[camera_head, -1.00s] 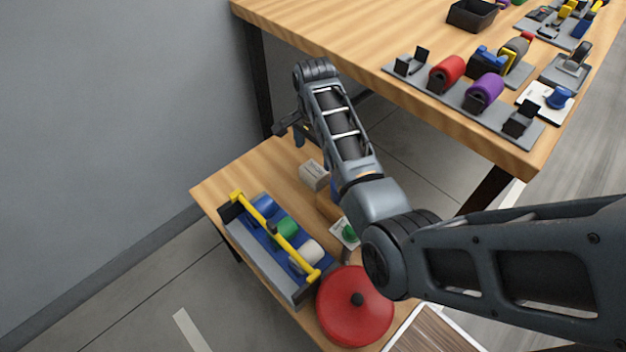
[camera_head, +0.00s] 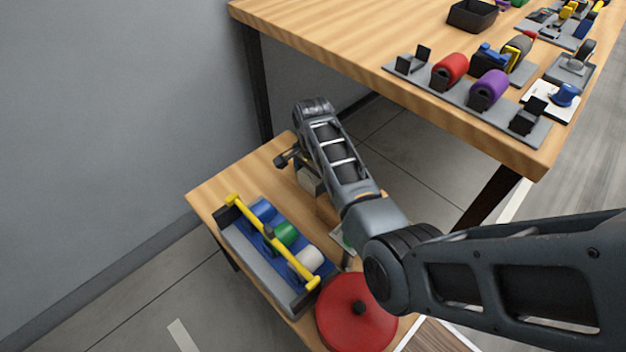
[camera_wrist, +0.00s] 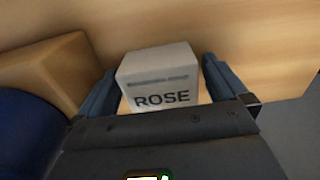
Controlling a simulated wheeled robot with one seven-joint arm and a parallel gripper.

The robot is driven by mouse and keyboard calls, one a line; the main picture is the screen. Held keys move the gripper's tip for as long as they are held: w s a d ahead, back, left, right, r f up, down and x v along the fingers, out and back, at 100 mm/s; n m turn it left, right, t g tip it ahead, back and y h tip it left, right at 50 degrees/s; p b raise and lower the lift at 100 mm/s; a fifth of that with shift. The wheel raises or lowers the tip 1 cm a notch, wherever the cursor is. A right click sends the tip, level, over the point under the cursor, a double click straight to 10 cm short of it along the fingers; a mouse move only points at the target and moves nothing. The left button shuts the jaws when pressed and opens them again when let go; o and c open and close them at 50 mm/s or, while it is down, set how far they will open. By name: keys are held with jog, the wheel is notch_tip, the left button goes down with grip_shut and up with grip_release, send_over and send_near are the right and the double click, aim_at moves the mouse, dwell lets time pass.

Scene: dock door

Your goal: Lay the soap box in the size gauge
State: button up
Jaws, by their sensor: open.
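The soap box (camera_wrist: 160,76) is a pale box marked ROSE, standing on the low wooden table. It is seen between the two spread fingers of my gripper (camera_wrist: 158,66) in the wrist view, with a narrow gap showing on each side. My gripper is open. In the head view the soap box (camera_head: 309,181) is partly hidden behind my wrist, and the fingers are mostly hidden. I cannot pick out the size gauge with certainty in either view.
A tan block (camera_wrist: 50,72) stands left of the box, with a dark blue round thing (camera_wrist: 28,125) nearer. The low table also holds a blue tray with a yellow bar (camera_head: 262,232) and a red round lid (camera_head: 357,312). A higher workbench (camera_head: 330,45) stands behind.

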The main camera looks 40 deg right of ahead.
jog(key=c, duration=1.2)
